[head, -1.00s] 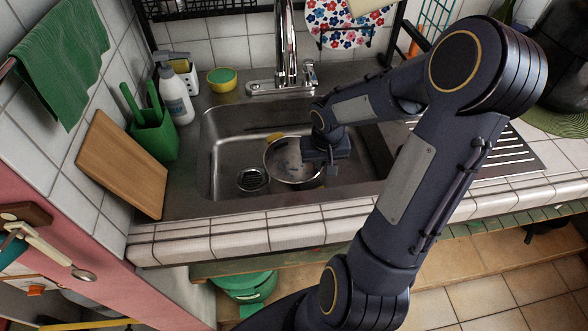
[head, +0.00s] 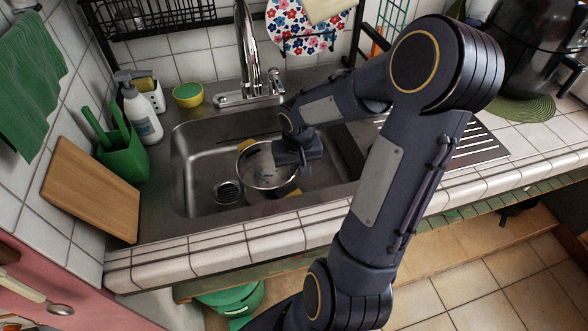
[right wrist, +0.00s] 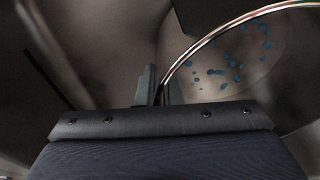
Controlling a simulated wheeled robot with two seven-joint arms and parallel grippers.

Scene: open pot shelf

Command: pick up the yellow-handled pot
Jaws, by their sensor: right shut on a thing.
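The pot (head: 262,178) is a round silver pan with yellow handles, in the sink basin near the drain. One yellow handle (head: 243,145) shows at its upper left and a yellow part (head: 293,193) shows at its lower right. My right gripper (head: 287,158) reaches over the pot's right side and is shut on its rim. In the right wrist view, the fingers (right wrist: 162,90) pinch the thin curved rim (right wrist: 200,42), with blue specks inside the pot. I cannot tell whether the pot touches the sink floor. My left gripper is not in view.
The steel sink (head: 188,160) walls surround the pot, with the faucet (head: 246,60) behind. A soap bottle (head: 141,115), yellow-green bowl (head: 188,95), green holder (head: 124,160) and cutting board (head: 90,190) stand left. The tiled counter edge (head: 220,240) runs in front.

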